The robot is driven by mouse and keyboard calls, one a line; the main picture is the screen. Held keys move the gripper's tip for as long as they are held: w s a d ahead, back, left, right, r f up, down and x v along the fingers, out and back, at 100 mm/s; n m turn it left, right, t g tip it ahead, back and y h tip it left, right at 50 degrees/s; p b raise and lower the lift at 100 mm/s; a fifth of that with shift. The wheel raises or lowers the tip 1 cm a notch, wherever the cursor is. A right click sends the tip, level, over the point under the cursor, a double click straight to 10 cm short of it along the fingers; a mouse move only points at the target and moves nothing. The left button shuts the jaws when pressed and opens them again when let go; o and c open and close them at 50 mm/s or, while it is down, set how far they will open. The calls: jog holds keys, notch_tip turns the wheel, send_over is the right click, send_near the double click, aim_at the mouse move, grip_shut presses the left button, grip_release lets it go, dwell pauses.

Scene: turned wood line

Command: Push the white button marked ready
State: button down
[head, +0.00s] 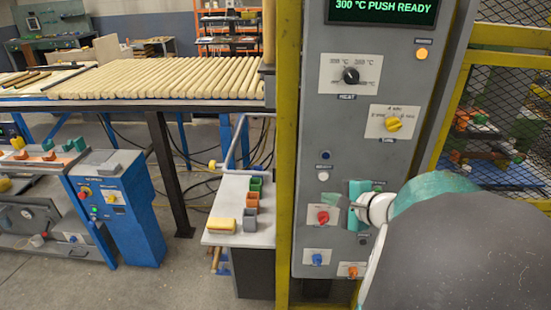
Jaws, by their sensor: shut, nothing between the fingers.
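A grey control panel (310,120) stands upright at the centre right in the head view. Its screen (382,9) reads "300 °C PUSH READY" in green. A small round white button (323,176) sits on the lower left of the panel, below a dark blue round button (325,155). The lettering by the white button is too small to read. My gripper (352,204), with teal fingers, is shut and empty in front of the panel, to the right of and slightly below the white button. It hides part of the panel; contact cannot be told.
Close by are a red knob (322,217), blue knob (317,259), orange knob (352,271), yellow knob (393,125) and black dial (350,76). A yellow post (287,150) edges the panel's left. A grey shelf (229,190) holds small bins.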

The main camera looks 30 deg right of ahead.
jog(key=shift+w+d, duration=0.75)
jog(key=shift+w, duration=0.3)
jog(key=shift+w+d, duration=0.75)
jog(key=shift+w, duration=0.25)
jog(key=shift+w, duration=0.15)
dwell(0.4)
jog(key=shift+w+d, duration=0.2)
jog(key=shift+w+d, duration=0.25)
jog(key=shift+w, duration=0.05)
dwell(0.7)
jog(key=shift+s+a, duration=0.45)
jog(key=shift+s, duration=0.2)
jog(key=shift+s+a, duration=0.75)
jog(key=shift+s, duration=0.3)
jog(key=shift+s+a, duration=0.7)
jog(key=shift+s, duration=0.3)
